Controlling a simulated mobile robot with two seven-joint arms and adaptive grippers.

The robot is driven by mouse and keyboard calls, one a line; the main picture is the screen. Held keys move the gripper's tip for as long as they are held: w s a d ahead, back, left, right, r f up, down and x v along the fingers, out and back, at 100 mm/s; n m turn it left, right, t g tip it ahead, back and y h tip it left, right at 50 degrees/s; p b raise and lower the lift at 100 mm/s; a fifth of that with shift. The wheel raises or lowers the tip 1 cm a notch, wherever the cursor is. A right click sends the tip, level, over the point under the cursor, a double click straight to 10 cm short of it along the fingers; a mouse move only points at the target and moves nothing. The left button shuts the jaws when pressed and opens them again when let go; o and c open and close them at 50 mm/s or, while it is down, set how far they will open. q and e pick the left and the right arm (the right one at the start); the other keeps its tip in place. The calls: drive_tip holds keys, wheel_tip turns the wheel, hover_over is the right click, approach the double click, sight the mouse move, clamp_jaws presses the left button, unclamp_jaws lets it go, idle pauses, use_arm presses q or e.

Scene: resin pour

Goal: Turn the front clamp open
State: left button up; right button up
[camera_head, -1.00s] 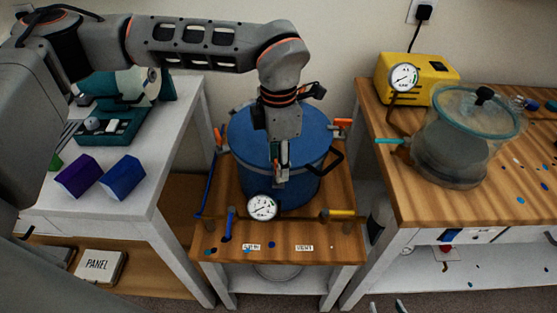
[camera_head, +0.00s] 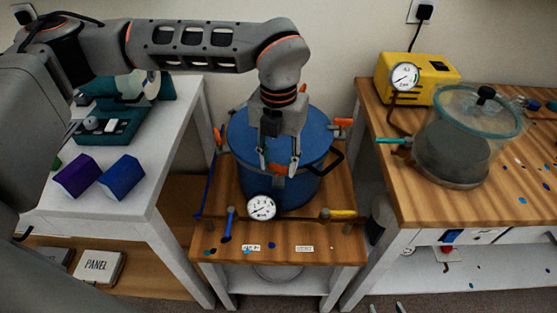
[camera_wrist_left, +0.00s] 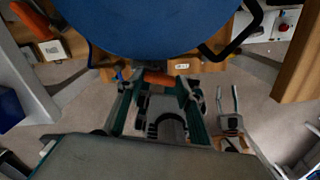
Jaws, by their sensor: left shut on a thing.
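The blue pressure pot (camera_head: 258,130) stands on a small wooden bench with a gauge (camera_head: 261,208) in front. Orange-handled clamps sit around its rim, one at the left (camera_head: 218,136) and one at the right (camera_head: 341,122). My left gripper (camera_head: 280,168) points down at the pot's front rim and is shut on the front clamp. In the left wrist view the front clamp's orange handle (camera_wrist_left: 158,79) lies crosswise between its fingers; the gripper hides most of the clamp in the head view. My right gripper (camera_head: 386,306) shows only its fingertips at the bottom edge, apart and empty.
A black pot handle (camera_head: 334,160) is close to the right of my left gripper. Blue (camera_head: 229,222) and yellow (camera_head: 342,214) valve handles flank the gauge. A clear chamber (camera_head: 455,140) and yellow pump (camera_head: 430,72) stand on the right bench. Purple and blue blocks lie at left.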

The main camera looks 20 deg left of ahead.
sight(278, 165)
use_arm(q)
drive_tip(key=shift+n, duration=1.8)
drive_tip(key=o, duration=1.1)
drive_tip(key=shift+r, duration=0.1)
wheel_tip(278, 165, up, 12)
drive_tip(key=shift+f, duration=0.1)
